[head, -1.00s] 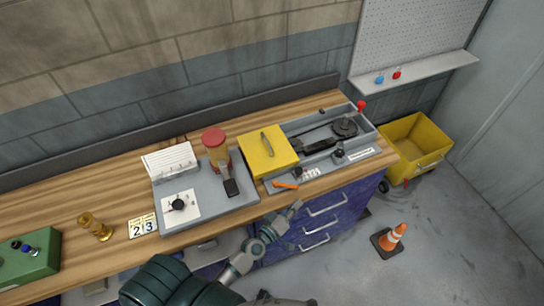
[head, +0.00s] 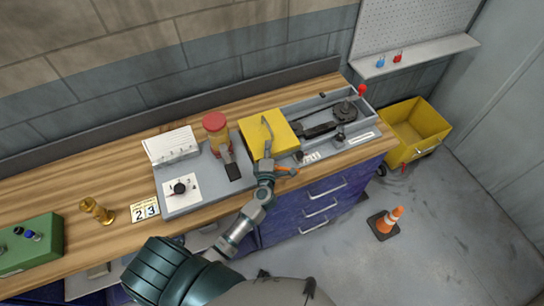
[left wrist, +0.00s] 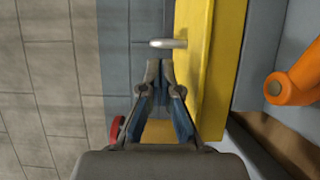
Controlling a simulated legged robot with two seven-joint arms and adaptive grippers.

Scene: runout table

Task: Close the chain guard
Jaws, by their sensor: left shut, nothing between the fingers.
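The chain guard is a yellow box-like cover (head: 283,128) with a thin grey handle on top. It sits at the left end of a long grey tray (head: 369,105), leaving the black chain and sprocket (head: 345,111) on the right uncovered. My left gripper (head: 267,158) is shut and empty at the guard's front edge, in front of the handle. In the left wrist view the shut fingers (left wrist: 160,68) are beside the yellow guard (left wrist: 212,70), just short of the handle (left wrist: 168,43). I cannot tell whether they touch it. My right gripper is not in view.
An orange lever (head: 287,170) lies close to the gripper's right; it also shows in the left wrist view (left wrist: 300,78). A panel with a red-topped post (head: 214,122) stands left of the guard. A red knob (head: 362,90) rises at the tray's far right corner.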

